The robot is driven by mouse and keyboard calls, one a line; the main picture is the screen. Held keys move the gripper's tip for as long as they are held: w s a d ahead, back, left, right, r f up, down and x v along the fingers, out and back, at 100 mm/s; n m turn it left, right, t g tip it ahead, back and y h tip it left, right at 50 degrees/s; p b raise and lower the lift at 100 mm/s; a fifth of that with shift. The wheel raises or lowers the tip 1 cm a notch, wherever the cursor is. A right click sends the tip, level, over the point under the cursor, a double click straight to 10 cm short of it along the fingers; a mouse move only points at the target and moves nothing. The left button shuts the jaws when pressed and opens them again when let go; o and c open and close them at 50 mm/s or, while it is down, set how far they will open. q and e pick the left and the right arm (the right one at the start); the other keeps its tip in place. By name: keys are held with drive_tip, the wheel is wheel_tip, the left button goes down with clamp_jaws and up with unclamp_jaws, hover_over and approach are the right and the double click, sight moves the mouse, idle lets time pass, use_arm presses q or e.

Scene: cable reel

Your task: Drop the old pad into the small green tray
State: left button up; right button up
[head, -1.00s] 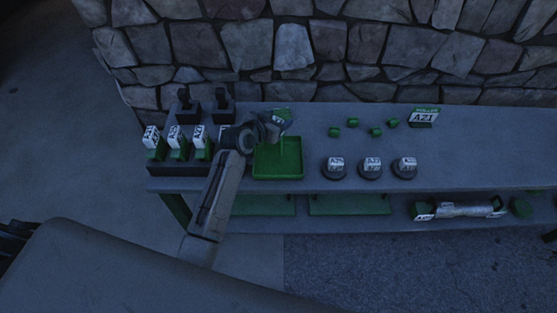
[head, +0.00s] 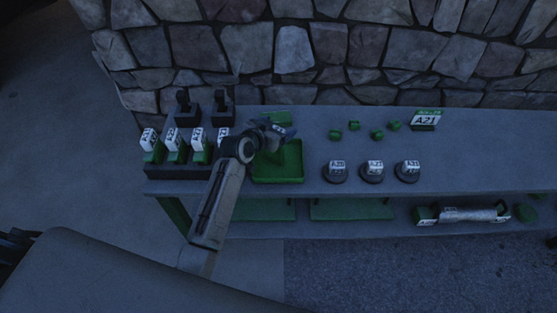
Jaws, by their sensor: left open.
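The small green tray (head: 278,180) stands on the bench top, left of the middle. My left gripper (head: 274,131) is over the back part of the tray, with its jaws open. A green piece (head: 279,118) shows just behind the gripper's tip. I cannot tell if it is the old pad, or if it touches the jaws. A darker green shape shows inside the tray below the gripper, too dim to name. My left arm hides the tray's left side. My right gripper is not in view.
Left of the tray, a dark rack (head: 178,172) holds several labelled green-and-white blocks. Two black holders (head: 221,108) stand behind it. Right of the tray are small green blocks (head: 354,125), three labelled round pucks (head: 372,172) and an A21 sign (head: 425,119). A stone wall closes the back.

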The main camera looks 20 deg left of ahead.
use_arm(q)
drive_tip(key=b+v, duration=0.2)
drive_tip(key=v, duration=0.8)
drive_tip(key=shift+s+r, duration=0.2)
drive_tip(key=shift+s, duration=0.05)
